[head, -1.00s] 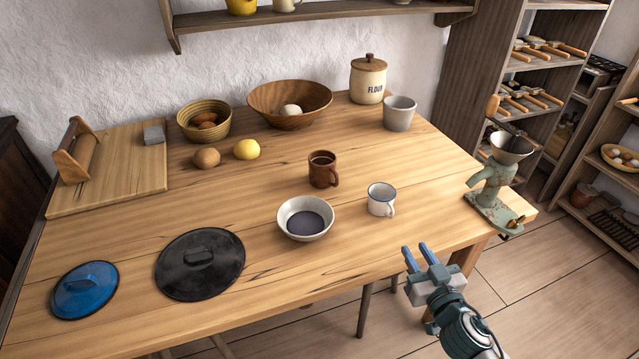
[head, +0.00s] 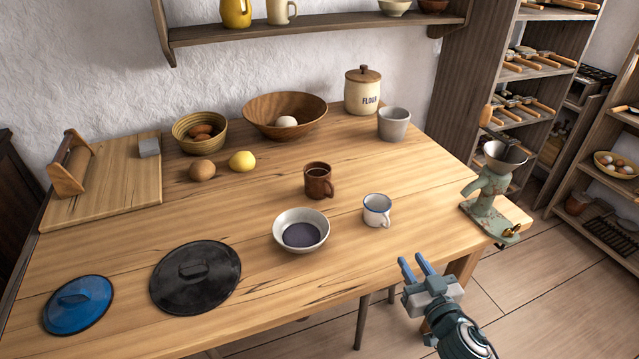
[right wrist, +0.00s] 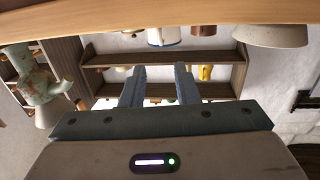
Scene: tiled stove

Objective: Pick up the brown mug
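The brown mug (head: 317,182) stands upright on the wooden table, its handle towards the right, behind the pale bowl and the white enamel mug. In the right wrist view, where the scene looks upside down, a brown piece (right wrist: 204,30) beside the white mug seems to be part of it. My right gripper (head: 414,268) is off the table's front edge, to the right of and nearer than the brown mug, apart from it. Its two blue fingers are spread and empty, also in the right wrist view (right wrist: 160,82). My left gripper is not in view.
A white blue-rimmed mug (head: 377,211) and a pale bowl (head: 301,218) stand between my right gripper and the brown mug. A grey cup (head: 393,126) stands behind, and a green grinder (head: 486,200) is at the right edge. Table space right of the brown mug is clear.

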